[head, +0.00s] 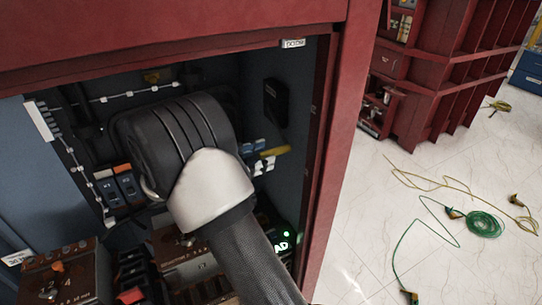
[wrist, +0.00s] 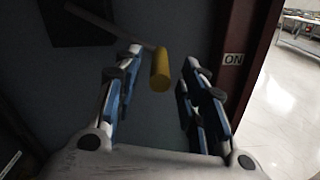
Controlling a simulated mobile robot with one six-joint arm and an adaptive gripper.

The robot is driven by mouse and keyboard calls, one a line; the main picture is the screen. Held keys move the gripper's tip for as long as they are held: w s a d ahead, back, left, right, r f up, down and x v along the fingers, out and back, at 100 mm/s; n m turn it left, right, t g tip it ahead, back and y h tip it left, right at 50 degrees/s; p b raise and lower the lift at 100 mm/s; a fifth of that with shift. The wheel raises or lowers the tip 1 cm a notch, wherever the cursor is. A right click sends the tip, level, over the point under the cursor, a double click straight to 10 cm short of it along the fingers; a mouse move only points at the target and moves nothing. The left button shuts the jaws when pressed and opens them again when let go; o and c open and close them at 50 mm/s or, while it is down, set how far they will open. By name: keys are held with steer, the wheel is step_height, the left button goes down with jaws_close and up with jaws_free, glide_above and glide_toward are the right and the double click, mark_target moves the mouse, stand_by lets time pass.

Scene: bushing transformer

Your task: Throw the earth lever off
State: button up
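The earth lever shows in the wrist view as a thin grey rod with a yellow grip (wrist: 160,70). The rod runs to the upper left toward a dark block (wrist: 78,22). In the head view the yellow grip (head: 275,151) stands out by the cabinet's right inner wall. My gripper (wrist: 158,92) is open, its blue-padded fingers on either side of the grip, with gaps on both sides in the wrist picture. Depth between fingertips and grip is hard to judge. In the head view my gripper (head: 258,158) is partly hidden behind my wrist.
The red cabinet frame (head: 334,150) stands close on the right. Breakers (head: 118,187) and brown terminal blocks (head: 62,279) fill the left and bottom. A green light (head: 287,234) glows below. Outside, cables (head: 484,224) lie on the pale floor near red shelving (head: 455,75).

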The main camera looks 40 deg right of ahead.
mark_target(286, 148)
steer(key=shift+x, duration=1.8)
steer(key=shift+c, duration=0.5)
jaws_close()
